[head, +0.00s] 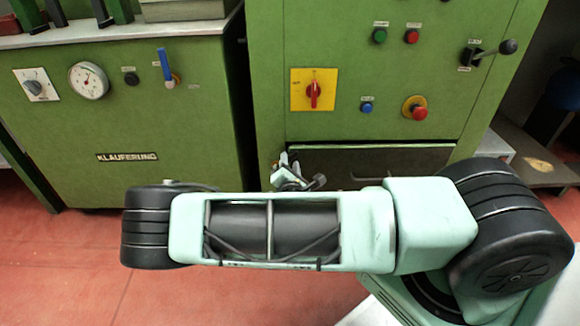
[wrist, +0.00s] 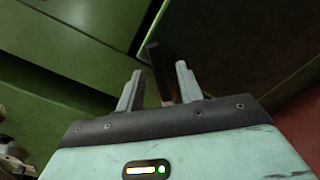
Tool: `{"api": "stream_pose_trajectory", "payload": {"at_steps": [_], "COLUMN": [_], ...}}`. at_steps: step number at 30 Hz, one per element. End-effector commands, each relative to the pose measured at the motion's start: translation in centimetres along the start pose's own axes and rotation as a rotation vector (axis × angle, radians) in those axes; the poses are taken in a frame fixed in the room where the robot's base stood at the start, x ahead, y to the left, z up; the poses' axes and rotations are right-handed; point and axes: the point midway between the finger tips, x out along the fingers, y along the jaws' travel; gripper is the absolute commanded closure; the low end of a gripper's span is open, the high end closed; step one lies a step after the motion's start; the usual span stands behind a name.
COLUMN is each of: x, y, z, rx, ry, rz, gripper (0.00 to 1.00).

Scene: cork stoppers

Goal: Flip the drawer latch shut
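The green cabinet's drawer (head: 385,160) is a wide, dark strip low on the front in the head view, partly hidden by my arm. My gripper (head: 287,172) is near the drawer's left end. In the wrist view my gripper (wrist: 159,72) is open, its two grey fingers apart. A narrow dark bar (wrist: 156,62), which looks like the latch, stands between the fingertips with gaps on both sides. Its lower end is brownish and runs down between the fingers. I cannot tell how far the latch is turned. In the head view the latch is not clearly seen.
The cabinet front above carries a red switch on a yellow plate (head: 313,90), an emergency button (head: 415,108) and a black lever (head: 508,47). A green machine (head: 120,140) with a gauge stands at left. The red floor (head: 70,255) is clear at lower left.

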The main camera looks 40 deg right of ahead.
Motion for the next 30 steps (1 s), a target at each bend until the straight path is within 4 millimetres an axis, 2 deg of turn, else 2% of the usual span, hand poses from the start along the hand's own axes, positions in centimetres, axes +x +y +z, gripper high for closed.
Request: {"api": "stream_pose_trajectory", "payload": {"at_steps": [5, 8, 9, 20, 30], "x": [0.0, 0.0, 0.0, 0.0, 0.0], "y": [0.0, 0.0, 0.0, -0.1, -1.3], "z": [0.0, 0.0, 0.0, 0.0, -0.1], "rx": [0.0, 0.0, 0.0, 0.028, 0.231], "ry": [0.0, 0.0, 0.0, 0.0, 0.001], "rz": [0.0, 0.0, 0.0, -0.001, -0.001], "gripper": [0.64, 0.89, 1.0, 1.0, 1.0]}}
